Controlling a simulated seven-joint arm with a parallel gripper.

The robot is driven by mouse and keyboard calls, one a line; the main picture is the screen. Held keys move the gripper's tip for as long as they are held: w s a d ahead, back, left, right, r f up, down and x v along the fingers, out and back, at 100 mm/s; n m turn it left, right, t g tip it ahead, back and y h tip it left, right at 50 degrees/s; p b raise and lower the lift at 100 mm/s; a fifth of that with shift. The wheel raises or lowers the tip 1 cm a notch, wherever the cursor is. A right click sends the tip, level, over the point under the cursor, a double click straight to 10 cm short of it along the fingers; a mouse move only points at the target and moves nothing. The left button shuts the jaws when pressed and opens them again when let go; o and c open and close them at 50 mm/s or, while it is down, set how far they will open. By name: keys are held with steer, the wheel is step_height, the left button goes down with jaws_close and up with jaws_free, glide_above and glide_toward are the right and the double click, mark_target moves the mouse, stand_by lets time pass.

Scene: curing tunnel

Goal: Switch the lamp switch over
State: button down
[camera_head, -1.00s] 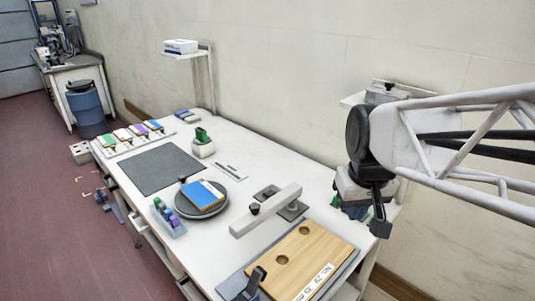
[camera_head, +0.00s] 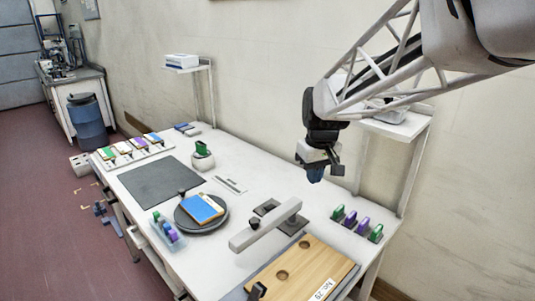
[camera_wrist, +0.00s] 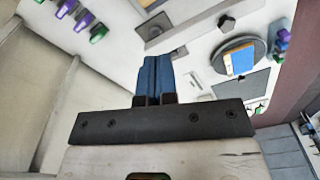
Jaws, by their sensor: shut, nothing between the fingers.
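My gripper (camera_head: 315,174) hangs in the air above the right part of the white bench, clear of everything on it. Its two blue fingers lie together in the wrist view (camera_wrist: 157,78) with nothing between them. I cannot tell for sure which part is the lamp switch. A black lever-like part (camera_head: 257,291) stands at the near edge of a wooden board, cut by the picture's lower edge. A pale bar (camera_head: 265,231) with a black knob (camera_head: 254,222) reaches across the bench, below and left of my gripper; the bar also shows in the wrist view (camera_wrist: 207,29).
The wooden board (camera_head: 315,265) has two holes. Several green and purple pieces (camera_head: 362,224) stand at the right back, below a wall shelf (camera_head: 400,124). A dark turntable (camera_head: 218,216) carries a blue-topped block (camera_head: 201,208). A grey mat (camera_head: 160,184) lies bare farther left.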

steer(key=w+a+f+n+g, duration=0.1)
steer(key=w+a+f, duration=0.15)
steer(key=w, duration=0.35)
steer(key=w+a+f+n, duration=0.1)
steer(key=w+a+f, duration=0.15)
steer(key=w, duration=0.35)
steer(key=n, duration=0.2)
glide_above(269, 207)
step_height(269, 207, down, 7)
steer(key=shift+w+d+f+g, duration=0.2)
steer(key=shift+w+d+g, duration=0.05)
steer(key=shift+w+g, duration=0.15)
steer(key=f, duration=0.4)
steer(key=s+f, duration=0.1)
steer(key=f, duration=0.4)
steer(key=a+f, duration=0.1)
steer(key=f, duration=0.3)
steer(key=shift+s+a+f, duration=0.1)
steer(key=shift+s+f, duration=0.05)
steer(key=shift+f, duration=0.25)
steer(key=shift+f, duration=0.2)
steer(key=shift+w+d+r, duration=0.3)
steer(key=shift+w+d, duration=0.15)
steer(key=shift+r, duration=0.15)
